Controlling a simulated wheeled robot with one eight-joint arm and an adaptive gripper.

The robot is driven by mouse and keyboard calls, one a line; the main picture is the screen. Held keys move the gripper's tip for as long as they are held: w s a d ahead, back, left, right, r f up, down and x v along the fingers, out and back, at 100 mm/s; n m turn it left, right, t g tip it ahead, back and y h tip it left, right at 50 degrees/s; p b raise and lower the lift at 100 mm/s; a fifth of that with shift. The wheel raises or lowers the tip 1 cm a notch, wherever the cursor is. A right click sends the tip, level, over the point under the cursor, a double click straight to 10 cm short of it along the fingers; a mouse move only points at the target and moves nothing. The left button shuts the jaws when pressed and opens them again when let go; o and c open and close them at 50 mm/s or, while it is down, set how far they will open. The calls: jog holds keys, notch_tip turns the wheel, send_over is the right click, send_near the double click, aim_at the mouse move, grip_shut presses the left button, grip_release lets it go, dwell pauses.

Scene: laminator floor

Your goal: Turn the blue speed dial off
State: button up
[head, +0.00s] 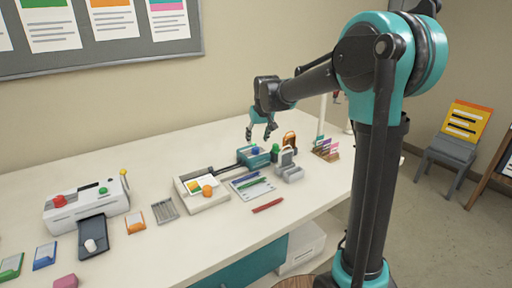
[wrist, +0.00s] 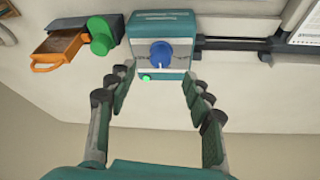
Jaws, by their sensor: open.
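The blue speed dial (wrist: 161,54) is a round blue knob with a pointer ridge, on the front of a teal and grey box (wrist: 175,25). A small green light (wrist: 146,77) shows below it at the left. In the head view the dial (head: 255,151) sits on the same small teal box at the far part of the bench. My gripper (wrist: 156,85) is open and empty, its fingers spread to either side of the dial and apart from it. In the head view my gripper (head: 259,136) hangs just above the box.
A green knob (wrist: 103,36) and an orange-handled tray (wrist: 58,50) stand left of the box in the wrist view. A dark rail (wrist: 235,44) runs right from the box. A red pen (head: 267,205) and a white machine (head: 87,203) lie on the bench (head: 250,225).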

aim_at(255, 148)
jog(key=x, duration=0.6)
jog(key=shift+r, duration=0.1)
jog(key=c, duration=1.2)
